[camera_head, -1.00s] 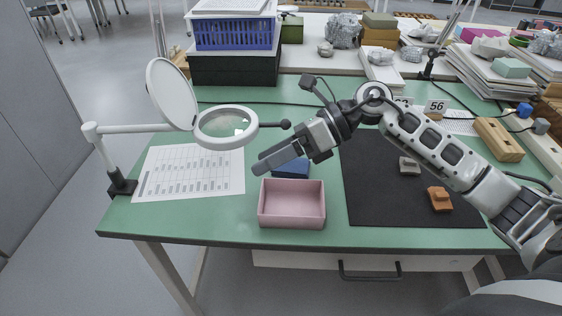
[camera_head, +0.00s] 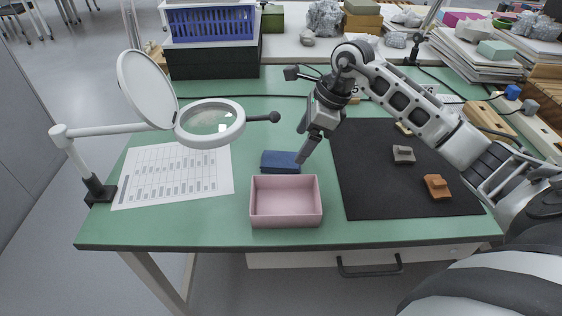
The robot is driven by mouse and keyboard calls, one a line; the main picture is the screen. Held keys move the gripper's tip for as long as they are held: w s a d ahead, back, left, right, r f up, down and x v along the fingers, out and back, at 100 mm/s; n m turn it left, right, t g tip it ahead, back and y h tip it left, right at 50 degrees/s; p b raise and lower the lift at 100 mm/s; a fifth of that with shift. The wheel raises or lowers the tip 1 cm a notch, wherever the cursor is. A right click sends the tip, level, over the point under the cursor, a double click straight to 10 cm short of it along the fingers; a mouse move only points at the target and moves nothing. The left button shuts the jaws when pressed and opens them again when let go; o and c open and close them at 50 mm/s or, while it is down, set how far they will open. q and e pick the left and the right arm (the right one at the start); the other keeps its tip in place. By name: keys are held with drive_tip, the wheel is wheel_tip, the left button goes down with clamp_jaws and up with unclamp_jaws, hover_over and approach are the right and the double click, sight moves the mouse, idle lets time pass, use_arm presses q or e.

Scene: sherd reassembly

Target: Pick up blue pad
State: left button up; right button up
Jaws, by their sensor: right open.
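The blue pad (camera_head: 279,162) is a small dark-blue block lying on the green table, just behind a pink open box (camera_head: 286,221). My right gripper (camera_head: 304,153) points down from above, with its fingertips close to the pad's right end. It is open, and the pad is not clearly between its fingers. From this angle I cannot tell whether a finger touches the pad. My left gripper is out of view.
A magnifier lamp (camera_head: 210,122) stands over a printed sheet (camera_head: 172,180) on the left. A black mat (camera_head: 375,190) on the right holds a grey sherd (camera_head: 403,154) and an orange sherd (camera_head: 437,186). Crates (camera_head: 213,58) stand at the back.

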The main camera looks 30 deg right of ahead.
sight(288, 159)
drive_tip(key=x, duration=0.5)
drive_tip(key=shift+w+a+f, duration=0.1)
drive_tip(key=shift+a+f, duration=0.05)
drive_tip(key=shift+a, duration=0.35)
drive_tip(key=c, duration=1.1)
